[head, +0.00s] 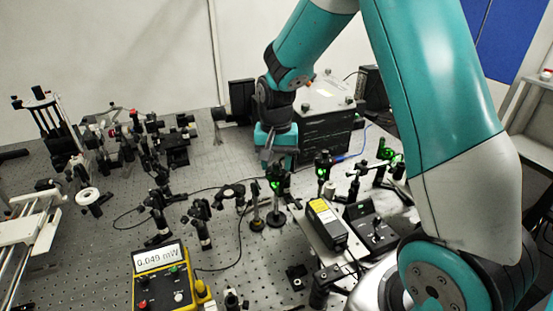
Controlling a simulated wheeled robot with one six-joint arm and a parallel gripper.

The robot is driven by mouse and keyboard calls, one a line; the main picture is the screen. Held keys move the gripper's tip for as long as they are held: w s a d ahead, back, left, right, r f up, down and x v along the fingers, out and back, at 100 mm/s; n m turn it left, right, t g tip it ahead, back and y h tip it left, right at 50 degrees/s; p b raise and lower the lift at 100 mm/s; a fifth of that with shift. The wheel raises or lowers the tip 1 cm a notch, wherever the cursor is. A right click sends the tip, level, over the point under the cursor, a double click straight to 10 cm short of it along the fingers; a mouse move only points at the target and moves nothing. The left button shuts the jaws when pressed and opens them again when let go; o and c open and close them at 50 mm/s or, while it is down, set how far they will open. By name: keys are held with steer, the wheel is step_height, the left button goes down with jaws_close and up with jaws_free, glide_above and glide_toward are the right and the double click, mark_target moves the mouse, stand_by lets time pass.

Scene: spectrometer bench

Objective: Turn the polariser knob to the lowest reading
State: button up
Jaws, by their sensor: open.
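A yellow power meter (160,277) stands at the front left of the bench; its display (158,258) reads 0.049 mW. Several dark post mounts stand at the middle. One mount (275,178) glows green on its face, and a second glowing mount (322,170) stands to its right. I cannot tell which mount carries the polariser knob. My gripper (267,160) points down just behind and above the first glowing mount. Its fingers are small and partly merge with the dark parts around them. I see nothing held in it.
A yellow-topped laser box (327,220) and a black control box (370,228) sit at the front right. A large dark instrument (325,120) stands behind my gripper. More optics (150,140) crowd the back left. Cables cross the perforated bench (105,235), which has bare patches at left.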

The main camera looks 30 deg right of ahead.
jaws_close()
steer(key=shift+n, duration=0.3)
steer(key=n, duration=0.3)
steer(key=shift+n, duration=2.4)
jaws_free()
